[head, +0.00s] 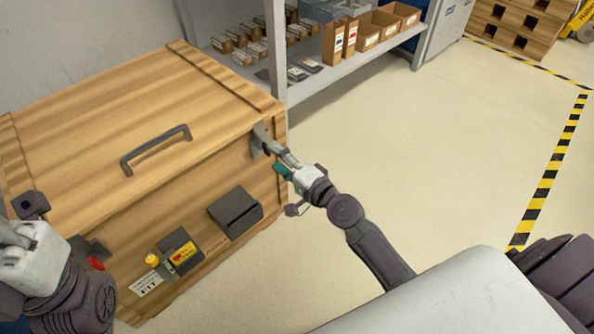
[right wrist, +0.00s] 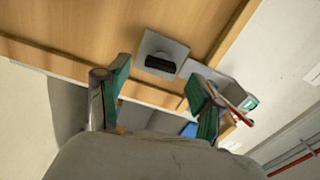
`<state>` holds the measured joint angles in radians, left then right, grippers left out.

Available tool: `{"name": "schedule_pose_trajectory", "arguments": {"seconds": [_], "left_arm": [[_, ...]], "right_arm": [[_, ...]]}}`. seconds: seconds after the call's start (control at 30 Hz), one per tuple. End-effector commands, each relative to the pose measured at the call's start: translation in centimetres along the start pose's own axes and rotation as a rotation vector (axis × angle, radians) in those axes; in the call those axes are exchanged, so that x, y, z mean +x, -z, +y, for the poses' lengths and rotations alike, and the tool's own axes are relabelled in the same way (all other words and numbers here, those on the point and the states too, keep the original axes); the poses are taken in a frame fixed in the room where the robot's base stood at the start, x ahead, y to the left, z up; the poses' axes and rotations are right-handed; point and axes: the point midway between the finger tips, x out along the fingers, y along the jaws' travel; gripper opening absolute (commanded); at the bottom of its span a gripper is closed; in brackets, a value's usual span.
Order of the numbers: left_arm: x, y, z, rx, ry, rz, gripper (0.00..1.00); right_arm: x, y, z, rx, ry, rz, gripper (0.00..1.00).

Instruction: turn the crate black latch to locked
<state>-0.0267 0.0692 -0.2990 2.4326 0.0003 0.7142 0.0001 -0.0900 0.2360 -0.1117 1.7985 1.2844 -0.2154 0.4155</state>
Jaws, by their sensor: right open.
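The wooden crate (head: 110,95) stands at the left with its lid down. The black latch sits on a grey plate (head: 259,133) at the crate's right front, under the lid edge. In the right wrist view its black knob (right wrist: 160,63) lies ahead, between the spread fingers and apart from them. My right gripper (head: 277,159) is open beside the latch in the head view; its green-padded fingers also show in the right wrist view (right wrist: 160,95). The latch is partly covered by a finger in the head view. My left gripper is at the lower left; its fingers are unclear.
A shelf (head: 340,72) with cartons stands behind. The floor at right (head: 440,160) is clear.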

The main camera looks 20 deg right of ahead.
Motion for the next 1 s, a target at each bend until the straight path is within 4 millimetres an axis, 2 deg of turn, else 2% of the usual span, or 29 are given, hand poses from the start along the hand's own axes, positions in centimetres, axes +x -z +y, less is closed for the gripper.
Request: {"name": "schedule_pose_trajectory", "arguments": {"seconds": [0.03, 0.13, 0.33, 0.7, 1.0], "left_arm": [[0.0, 0.0, 0.0, 0.000, 0.000, 0.000, 0.00], [0.0, 0.0, 0.0, 0.000, 0.000, 0.000, 0.00], [0.0, 0.0, 0.0, -0.001, 0.000, 0.000, 0.00], [0.0, -0.1, 0.0, -0.001, -0.001, 0.001, 0.00], [0.0, -0.1, 0.0, -0.001, -0.001, 0.000, 0.00]], "right_arm": [[-1.3, 0.0, 0.2, -0.004, -0.004, -0.001, 0.67], [-3.5, 0.0, 0.1, -0.003, -0.005, -0.002, 0.67], [-6.3, 0.0, 0.1, -0.003, -0.004, -0.003, 0.67], [-8.8, 0.0, 0.0, 0.003, 0.000, 0.002, 0.67], [-9.0, 0.1, 0.0, -0.001, 0.002, 0.002, 0.67]]}}
